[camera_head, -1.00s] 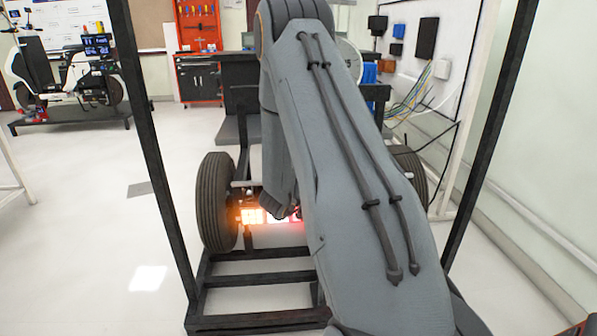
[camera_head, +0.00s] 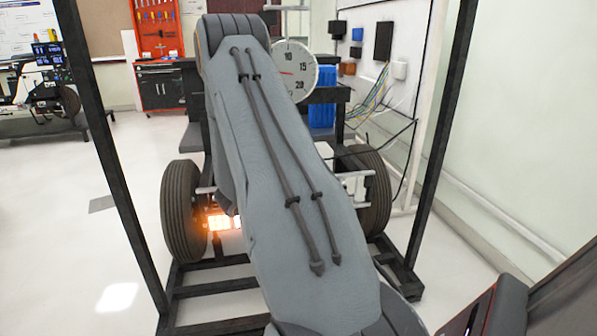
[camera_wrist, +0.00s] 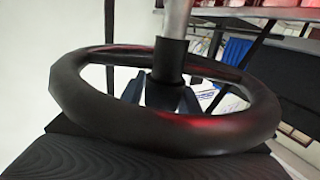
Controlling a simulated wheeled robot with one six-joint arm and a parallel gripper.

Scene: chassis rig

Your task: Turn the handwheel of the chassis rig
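The handwheel (camera_wrist: 95,118) is a thick black ring that fills the middle of the wrist view, with red light glinting on its rim. A dark collar and pale grey shaft (camera_wrist: 176,22) rise at its far side. Dark blue-grey pieces show through the ring beside the collar; I cannot tell whether they are spokes or my fingers. A dark ribbed surface, probably part of my wrist, lies under the near rim. In the head view my arm hides the handwheel and my gripper. Whether the gripper touches the rim cannot be seen.
The rig has a dark frame (camera_head: 205,289), a left tyre (camera_head: 183,212) and a right tyre (camera_head: 372,190). An orange-red glow (camera_head: 222,221) shows beside the left tyre. A round dial (camera_head: 296,72) stands behind. Open floor lies left; a wall with cables stands right.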

